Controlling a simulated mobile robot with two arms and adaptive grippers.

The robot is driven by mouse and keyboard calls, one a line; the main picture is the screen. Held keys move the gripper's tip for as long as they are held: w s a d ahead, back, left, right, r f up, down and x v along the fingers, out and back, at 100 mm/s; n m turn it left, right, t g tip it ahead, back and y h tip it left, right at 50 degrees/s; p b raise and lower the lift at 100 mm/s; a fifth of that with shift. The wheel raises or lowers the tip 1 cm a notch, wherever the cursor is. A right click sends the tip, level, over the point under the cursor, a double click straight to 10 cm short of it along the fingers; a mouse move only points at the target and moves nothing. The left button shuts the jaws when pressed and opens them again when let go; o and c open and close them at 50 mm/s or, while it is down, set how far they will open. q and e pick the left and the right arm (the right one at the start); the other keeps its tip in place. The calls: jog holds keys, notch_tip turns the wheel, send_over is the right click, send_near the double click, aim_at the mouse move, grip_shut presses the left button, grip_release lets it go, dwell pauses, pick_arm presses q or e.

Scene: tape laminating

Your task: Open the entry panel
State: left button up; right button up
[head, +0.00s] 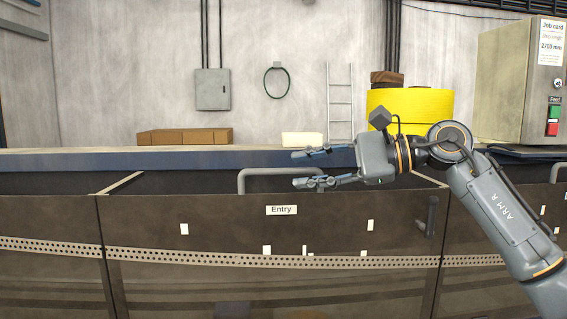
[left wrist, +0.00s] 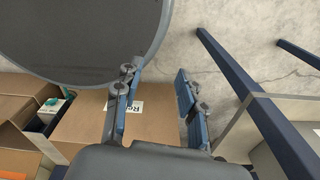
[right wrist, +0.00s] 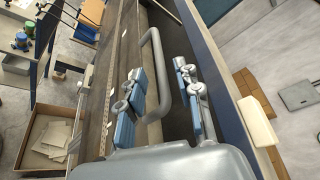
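The entry panel (head: 200,215) is a dark brown see-through panel with a white "Entry" label, standing upright in the head view. A grey bar handle (head: 265,172) rises at its top edge. My right gripper (head: 305,169) points left at the handle's right end, fingers apart. In the right wrist view the handle (right wrist: 152,60) runs between the open fingers, nearer the left one; contact is not clear. My left gripper (left wrist: 156,75) is open and empty in the left wrist view, above a cardboard box (left wrist: 85,125). It is outside the head view.
A dark latch-like handle (head: 430,215) is on the panel's right side. Neighbouring panels (head: 50,215) stand on both sides. Behind are a yellow roll (head: 420,102), a cream block (head: 302,139) and a control cabinet (head: 505,85). A dark round object (left wrist: 90,35) is close to my left gripper.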

aim_at(291, 170)
jog(key=p+x, duration=0.1)
jog(key=x, duration=0.2)
jog(key=shift+a, duration=0.4)
jog(key=shift+w+a, duration=0.1)
jog(key=shift+a, duration=0.15)
jog(key=shift+a+f, duration=0.1)
jog(key=shift+w, duration=0.1)
jog(key=c, duration=0.7)
pick_arm(q)
jog(key=shift+w+r, duration=0.95)
jog(key=shift+w, duration=0.25)
pick_arm(e)
grip_shut()
pick_arm(q)
jog(key=shift+w, duration=0.1)
